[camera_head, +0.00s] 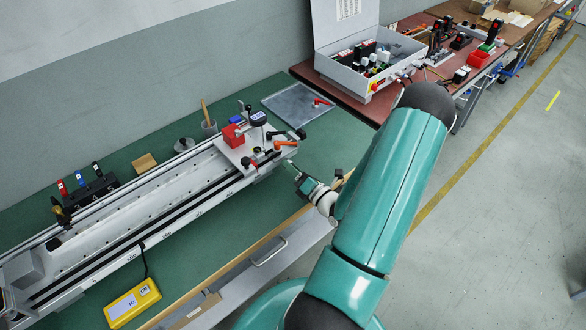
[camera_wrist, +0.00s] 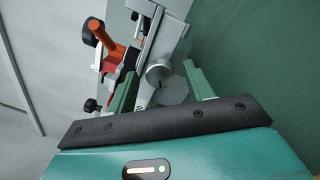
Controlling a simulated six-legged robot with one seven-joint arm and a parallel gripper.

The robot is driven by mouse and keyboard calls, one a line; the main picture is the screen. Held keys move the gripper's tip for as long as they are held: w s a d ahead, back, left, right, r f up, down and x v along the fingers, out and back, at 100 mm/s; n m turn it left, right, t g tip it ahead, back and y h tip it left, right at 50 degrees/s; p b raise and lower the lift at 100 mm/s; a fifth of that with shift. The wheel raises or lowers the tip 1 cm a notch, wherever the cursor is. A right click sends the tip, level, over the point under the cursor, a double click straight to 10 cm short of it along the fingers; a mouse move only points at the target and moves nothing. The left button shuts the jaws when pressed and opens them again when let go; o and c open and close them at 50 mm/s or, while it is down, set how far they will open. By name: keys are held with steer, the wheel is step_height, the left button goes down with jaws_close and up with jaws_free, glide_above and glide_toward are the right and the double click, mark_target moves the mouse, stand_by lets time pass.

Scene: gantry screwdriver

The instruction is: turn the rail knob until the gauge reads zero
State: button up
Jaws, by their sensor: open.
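The rail (camera_head: 150,225) runs diagonally across the green bench, with a carriage (camera_head: 247,152) near its far right end. A small dial gauge with a dark blue face (camera_head: 258,118) stands on the carriage; its reading is too small to tell. In the wrist view, a round silver knob (camera_wrist: 158,74) shows at the carriage end, between the two green fingers of my gripper (camera_wrist: 160,70). The fingers are open, and a gap shows on the right side of the knob; contact on the left is unclear. In the head view, my gripper (camera_head: 292,168) is just in front of the carriage's right end.
A red block (camera_head: 232,136) and an orange-red lever (camera_wrist: 104,36) sit on the carriage, close to my left finger in the wrist view. A grey plate (camera_head: 297,104) lies behind it. A yellow meter (camera_head: 132,303) lies in front of the rail. Bare green bench is to the right.

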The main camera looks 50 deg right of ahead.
steer(key=s+a, duration=0.1)
steer(key=s, duration=1.2)
steer(key=shift+s+a+f, duration=0.25)
steer(key=shift+a+f, duration=0.05)
steer(key=shift+f, duration=0.15)
steer(key=w+a+r+n+g+y, duration=0.4)
steer(key=a+r+n+g+y, duration=0.3)
steer(key=a+n, duration=0.45)
steer(key=w+a+r+n+g+y, duration=0.4)
steer(key=a+r+n+g+y, duration=0.4)
steer(key=n, duration=0.6)
steer(key=s+a+r+n+t+h, duration=0.1)
steer(key=a+r+n+h, duration=0.4)
steer(key=n, duration=0.6)
steer(key=s+a+r+n+t+h, duration=0.1)
steer(key=s+a+r+n+h, duration=0.1)
steer(key=a+r+n+h, duration=0.4)
step_height(320, 180, up, 4)
steer(key=n+h, duration=0.1)
steer(key=n, duration=0.4)
steer(key=shift+s+n+h, duration=0.3)
steer(key=shift+n+h, duration=0.05)
steer(key=shift+h, duration=0.05)
